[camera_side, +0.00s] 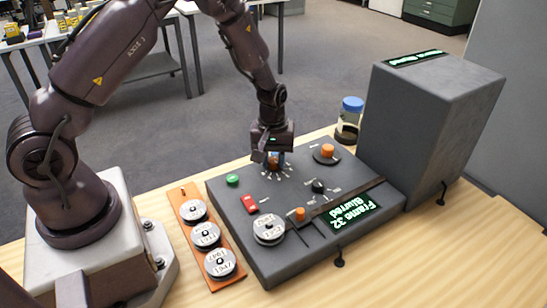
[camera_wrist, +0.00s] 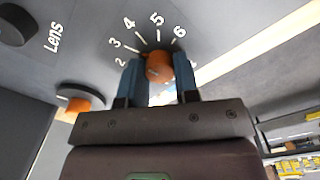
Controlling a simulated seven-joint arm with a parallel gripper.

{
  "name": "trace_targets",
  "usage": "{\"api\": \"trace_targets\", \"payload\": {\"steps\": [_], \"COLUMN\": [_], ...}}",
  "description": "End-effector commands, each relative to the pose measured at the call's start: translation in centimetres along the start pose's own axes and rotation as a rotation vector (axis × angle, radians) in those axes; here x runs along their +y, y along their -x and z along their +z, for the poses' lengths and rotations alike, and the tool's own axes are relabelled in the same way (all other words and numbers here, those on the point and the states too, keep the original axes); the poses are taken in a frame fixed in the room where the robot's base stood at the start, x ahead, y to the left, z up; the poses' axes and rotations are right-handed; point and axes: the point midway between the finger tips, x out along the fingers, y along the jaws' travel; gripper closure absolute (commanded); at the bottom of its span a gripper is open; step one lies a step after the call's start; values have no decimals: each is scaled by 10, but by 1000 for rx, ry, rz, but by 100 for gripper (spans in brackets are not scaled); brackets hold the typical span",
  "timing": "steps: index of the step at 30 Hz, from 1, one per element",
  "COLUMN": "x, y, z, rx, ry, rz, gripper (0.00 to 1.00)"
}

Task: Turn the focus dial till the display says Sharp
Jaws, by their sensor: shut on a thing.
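My gripper (camera_side: 272,158) is over the back of the grey console (camera_side: 285,262). In the wrist view its blue fingers (camera_wrist: 160,80) are shut on an orange dial knob (camera_wrist: 158,66). White numbers, 2 to 6 among them, fan around this knob; no name for it is readable, so I cannot tell from a label that it is the focus dial. The display (camera_side: 352,213) on the console's front right reads "Frame 32 Blurred" in green, upside down in the side view.
The console also has an orange knob on a dark disc (camera_side: 326,151), a black knob (camera_side: 318,187), a smaller orange knob (camera_side: 299,214), a green button (camera_side: 232,180), a red switch (camera_side: 250,204) and a reel (camera_side: 268,231). A tall grey box (camera_side: 425,125) and blue-lidded jar (camera_side: 348,120) stand nearby.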

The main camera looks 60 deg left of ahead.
Motion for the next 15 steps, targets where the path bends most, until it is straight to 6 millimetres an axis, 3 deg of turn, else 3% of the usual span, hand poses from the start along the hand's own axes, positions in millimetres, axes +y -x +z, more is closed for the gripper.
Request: {"api": "trace_targets", "payload": {"steps": [15], "x": [0], "y": [1], "z": [0], "rx": [-8], "ry": [-334], "rz": [1], "gripper": [94]}}
